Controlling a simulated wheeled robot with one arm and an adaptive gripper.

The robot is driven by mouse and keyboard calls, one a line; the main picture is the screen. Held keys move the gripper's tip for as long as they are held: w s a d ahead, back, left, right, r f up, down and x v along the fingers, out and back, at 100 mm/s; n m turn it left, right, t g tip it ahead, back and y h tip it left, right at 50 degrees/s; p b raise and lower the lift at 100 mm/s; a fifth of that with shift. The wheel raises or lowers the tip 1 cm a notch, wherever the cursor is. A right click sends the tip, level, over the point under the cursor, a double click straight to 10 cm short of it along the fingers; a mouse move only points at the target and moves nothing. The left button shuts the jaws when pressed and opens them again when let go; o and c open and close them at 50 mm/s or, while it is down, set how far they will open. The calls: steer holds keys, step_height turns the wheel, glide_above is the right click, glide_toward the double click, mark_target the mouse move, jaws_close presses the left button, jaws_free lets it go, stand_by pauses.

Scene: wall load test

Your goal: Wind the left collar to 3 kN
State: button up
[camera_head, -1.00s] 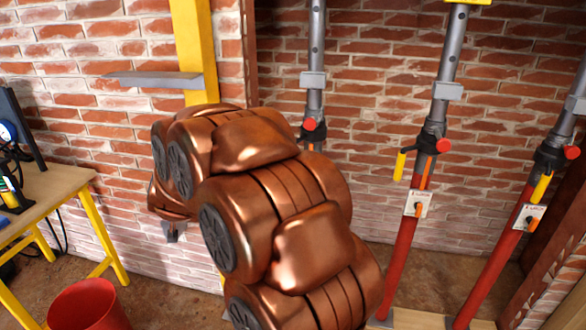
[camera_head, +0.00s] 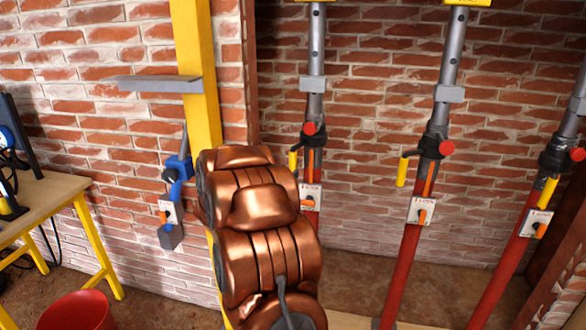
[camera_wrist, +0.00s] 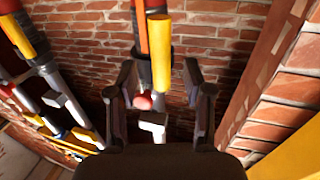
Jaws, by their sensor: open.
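The left prop's dark collar (camera_head: 314,137) shows in the head view, with a red knob (camera_head: 309,128), a hanging yellow handle (camera_head: 293,159) and a labelled plate with an orange lever (camera_head: 311,196) below. The wrist view is upside down. There the yellow handle (camera_wrist: 163,75), dark collar (camera_wrist: 141,70) and red knob (camera_wrist: 143,102) of this prop show between my fingers. My gripper (camera_wrist: 167,97) is open and empty. Its depth from the collar is hard to tell, and I see no contact. My gripper is not visible in the head view. The plate's reading is too small to read.
A middle prop (camera_head: 436,148) and a right prop (camera_head: 556,160) stand to the right. A yellow column (camera_head: 200,110) with a grey shelf (camera_head: 155,83) and a blue device (camera_head: 178,180) stands left. A wooden bench (camera_head: 50,195) and red bucket (camera_head: 78,312) are at far left.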

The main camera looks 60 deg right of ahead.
mark_target(291, 168)
steer(key=shift+w+d, duration=0.15)
steer(key=shift+d, duration=1.25)
steer(key=shift+w+d, duration=0.15)
steer(key=shift+d, duration=1.2)
jaws_close()
